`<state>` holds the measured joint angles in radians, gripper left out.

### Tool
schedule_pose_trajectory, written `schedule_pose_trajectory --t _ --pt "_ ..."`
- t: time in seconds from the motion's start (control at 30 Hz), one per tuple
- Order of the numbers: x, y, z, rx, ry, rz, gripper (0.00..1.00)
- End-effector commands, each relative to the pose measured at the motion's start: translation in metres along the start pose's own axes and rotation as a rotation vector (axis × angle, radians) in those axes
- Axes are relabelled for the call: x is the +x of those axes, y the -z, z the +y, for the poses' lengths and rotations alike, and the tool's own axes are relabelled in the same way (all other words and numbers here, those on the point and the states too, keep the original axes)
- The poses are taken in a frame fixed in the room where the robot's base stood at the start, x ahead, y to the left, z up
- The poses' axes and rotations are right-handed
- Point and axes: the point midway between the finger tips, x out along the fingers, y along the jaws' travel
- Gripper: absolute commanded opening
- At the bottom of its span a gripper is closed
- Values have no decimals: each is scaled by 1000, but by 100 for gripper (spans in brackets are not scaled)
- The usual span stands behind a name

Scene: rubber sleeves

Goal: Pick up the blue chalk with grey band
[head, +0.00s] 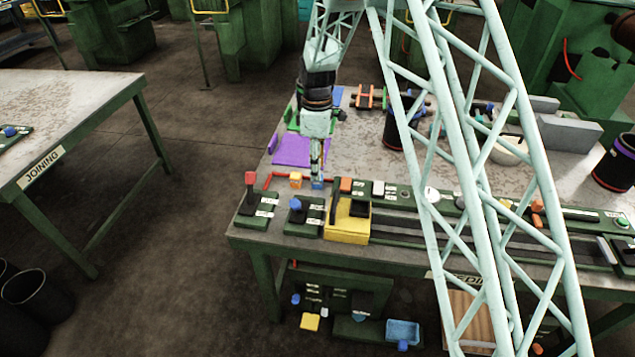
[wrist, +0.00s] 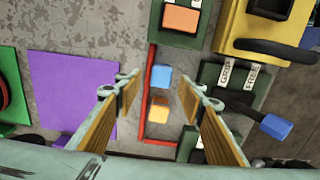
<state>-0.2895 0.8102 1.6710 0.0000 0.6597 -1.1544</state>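A small blue block (wrist: 161,77), perhaps the blue chalk, lies on the grey table inside a red-edged area. I cannot make out a grey band on it. In the head view the blue block (head: 318,184) shows just below my gripper (head: 316,170). An orange block (wrist: 159,109) sits close beside it, and also shows in the head view (head: 295,180). In the wrist view my gripper (wrist: 160,91) is open, its two wood-coloured fingers spread to either side of both blocks. Nothing is held, and the fingers appear above the blocks.
A purple sheet (wrist: 72,93) lies left of the blocks. A red strip (wrist: 150,105) runs between. A yellow box (head: 347,232) and a blue-knobbed lever (head: 296,204) stand near the front edge. A dark cylinder (head: 392,130) stands farther back.

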Motion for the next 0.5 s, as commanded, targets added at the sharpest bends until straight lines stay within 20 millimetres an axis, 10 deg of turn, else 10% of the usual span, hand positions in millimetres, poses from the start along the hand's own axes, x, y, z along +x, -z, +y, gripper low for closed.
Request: schedule_pose_trajectory --t 0.5 --pt "46 -1 -3 0 2 -1 36"
